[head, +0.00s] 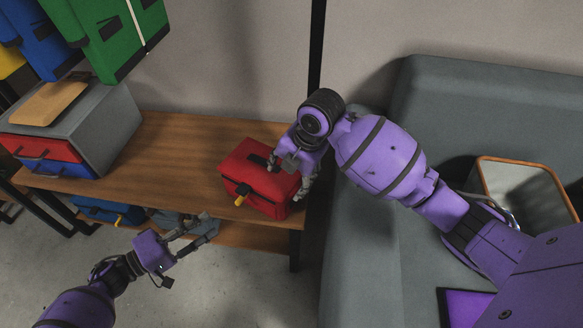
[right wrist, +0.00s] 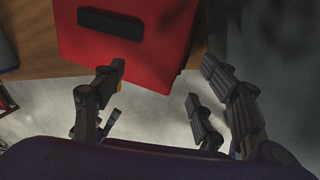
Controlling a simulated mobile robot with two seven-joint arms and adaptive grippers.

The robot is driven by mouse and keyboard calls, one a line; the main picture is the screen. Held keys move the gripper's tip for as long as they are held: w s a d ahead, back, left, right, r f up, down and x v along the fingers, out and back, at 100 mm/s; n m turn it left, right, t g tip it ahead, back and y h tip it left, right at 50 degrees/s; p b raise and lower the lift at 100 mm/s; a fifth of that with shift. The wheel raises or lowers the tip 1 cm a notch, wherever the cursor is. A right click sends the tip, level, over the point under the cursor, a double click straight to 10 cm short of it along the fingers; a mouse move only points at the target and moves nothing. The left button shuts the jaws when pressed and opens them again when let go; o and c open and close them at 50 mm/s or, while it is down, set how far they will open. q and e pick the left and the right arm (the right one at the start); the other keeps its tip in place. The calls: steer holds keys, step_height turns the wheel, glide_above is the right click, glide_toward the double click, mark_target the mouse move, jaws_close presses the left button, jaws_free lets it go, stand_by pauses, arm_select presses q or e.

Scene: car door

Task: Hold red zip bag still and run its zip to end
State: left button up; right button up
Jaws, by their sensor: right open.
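The red zip bag (head: 235,171) sits upright near the right end of the wooden bench, with a black handle strip on top. A yellow tab, apparently the zip pull (head: 241,195), shows on its left front side. My right gripper (head: 288,180) is open at the bag's right side, one finger over its top and the other beside its right edge. In the right wrist view the red zip bag (right wrist: 160,60) lies beyond the open fingers; contact cannot be told. My left gripper (head: 205,228) is open and empty, low in front of the bench, left of the bag.
A grey cabinet (head: 105,120) with red and blue drawers stands at the left of the bench (head: 180,150), under hanging jackets (head: 115,35). A blue bag (head: 108,211) and grey shoes lie on the lower shelf. A grey sofa (head: 480,110) fills the right side. The bench middle is clear.

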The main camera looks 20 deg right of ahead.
mark_target(236, 184)
steer(key=shift+x, duration=1.95)
arm_select(q)
steer(key=shift+c, duration=0.3)
arm_select(e)
steer(key=shift+s, duration=0.15)
steer(key=c, duration=1.5)
